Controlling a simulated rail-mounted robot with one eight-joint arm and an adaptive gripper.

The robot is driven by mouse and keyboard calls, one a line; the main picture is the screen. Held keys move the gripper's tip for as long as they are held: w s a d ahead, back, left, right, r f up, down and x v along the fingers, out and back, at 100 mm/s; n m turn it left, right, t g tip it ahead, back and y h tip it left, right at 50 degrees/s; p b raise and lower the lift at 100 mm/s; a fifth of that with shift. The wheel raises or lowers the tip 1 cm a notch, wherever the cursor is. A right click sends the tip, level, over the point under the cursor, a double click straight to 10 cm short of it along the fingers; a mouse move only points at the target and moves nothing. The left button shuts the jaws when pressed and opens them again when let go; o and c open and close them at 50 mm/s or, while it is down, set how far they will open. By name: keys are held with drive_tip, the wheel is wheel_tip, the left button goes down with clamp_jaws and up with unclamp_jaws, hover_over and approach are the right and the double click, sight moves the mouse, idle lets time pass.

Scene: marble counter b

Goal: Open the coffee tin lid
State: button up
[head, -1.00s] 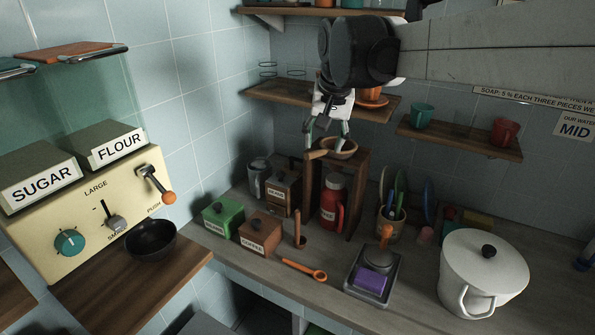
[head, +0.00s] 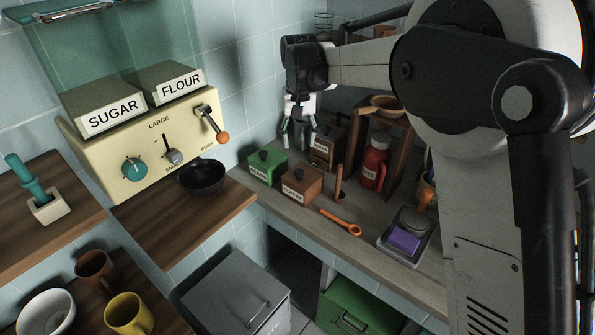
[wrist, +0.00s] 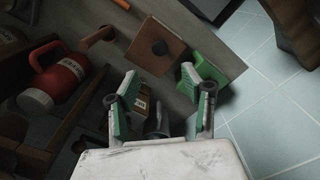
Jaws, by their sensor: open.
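The coffee tin (head: 299,187) is a brown box with a dark knob on its lid, and its lid looks shut. It stands on the counter beside a green tin (head: 266,168). In the wrist view the coffee tin (wrist: 172,58) lies beyond the fingertips, with its round knob facing the camera. My gripper (head: 299,142) points down, open and empty, above and behind the two tins, in front of a dark brown box (head: 325,150). In the wrist view my gripper (wrist: 163,88) shows its green-padded fingers wide apart. They appear clear of the coffee tin.
A red flask (head: 374,162) and a wooden stand holding a bowl (head: 385,101) are to the right. An orange spoon (head: 342,222) and a scale (head: 407,238) lie in front. A cream dispenser (head: 150,145) with a black bowl (head: 202,177) is left.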

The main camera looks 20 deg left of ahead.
sight(298, 171)
wheel_tip(298, 171, down, 12)
drive_tip(key=shift+f, duration=0.1)
idle(0.4)
clamp_jaws()
idle(0.3)
